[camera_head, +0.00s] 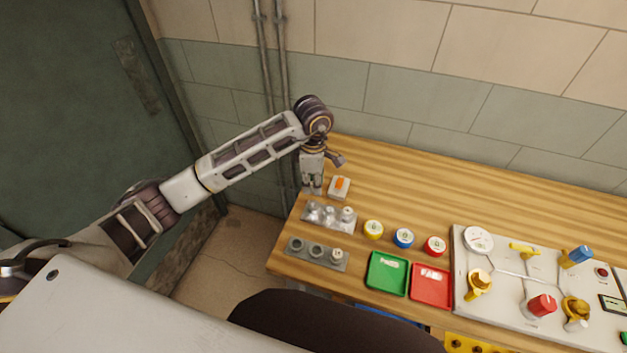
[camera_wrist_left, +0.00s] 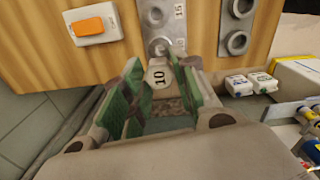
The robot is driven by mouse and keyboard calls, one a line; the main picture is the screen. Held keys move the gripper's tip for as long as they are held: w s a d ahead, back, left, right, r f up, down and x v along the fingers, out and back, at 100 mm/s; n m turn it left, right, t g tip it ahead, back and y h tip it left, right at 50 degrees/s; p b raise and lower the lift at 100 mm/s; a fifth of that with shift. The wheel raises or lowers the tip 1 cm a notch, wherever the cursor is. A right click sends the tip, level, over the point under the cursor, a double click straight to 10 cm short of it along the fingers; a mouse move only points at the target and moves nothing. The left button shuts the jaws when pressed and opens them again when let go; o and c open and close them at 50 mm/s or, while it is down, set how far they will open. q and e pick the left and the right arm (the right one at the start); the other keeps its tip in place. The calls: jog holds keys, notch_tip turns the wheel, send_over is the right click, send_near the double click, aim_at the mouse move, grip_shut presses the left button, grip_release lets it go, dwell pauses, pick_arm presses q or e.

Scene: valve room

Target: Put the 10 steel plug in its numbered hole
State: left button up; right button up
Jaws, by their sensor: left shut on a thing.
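The 10 steel plug (camera_wrist_left: 158,77), a pale round top marked "10", sits between the green-padded fingers of my left gripper (camera_wrist_left: 150,92), which is shut on it. In the head view my left gripper (camera_head: 313,189) points down at the left end of the back steel strip (camera_head: 330,221), which carries pale plugs. The front steel strip (camera_head: 300,258) has open round holes (camera_head: 316,250) and a pale plug (camera_head: 337,255) at its right end. In the wrist view, holes of the front strip (camera_wrist_left: 237,42) show at top right. Whether the plug's lower end is clear of the back strip cannot be told.
A white block with an orange top (camera_head: 340,187) stands close right of my left gripper. Yellow (camera_head: 373,229), blue (camera_head: 403,237) and red (camera_head: 435,245) round pieces, green (camera_head: 387,272) and red (camera_head: 431,287) trays, and a valve panel (camera_head: 510,265) lie rightward. The back right table is clear.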

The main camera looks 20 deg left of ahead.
pick_arm(q)
jog(key=shift+f+b, duration=0.65)
jog(key=shift+f, duration=0.95)
jog(key=shift+f+b, duration=1)
jog(key=shift+f, duration=0.25)
jog(key=shift+b, duration=0.5)
dwell(0.3)
jog(key=shift+f+b, duration=1.1)
jog(key=shift+b, duration=0.2)
dwell(2.4)
dwell(0.3)
jog(key=o, duration=1.1)
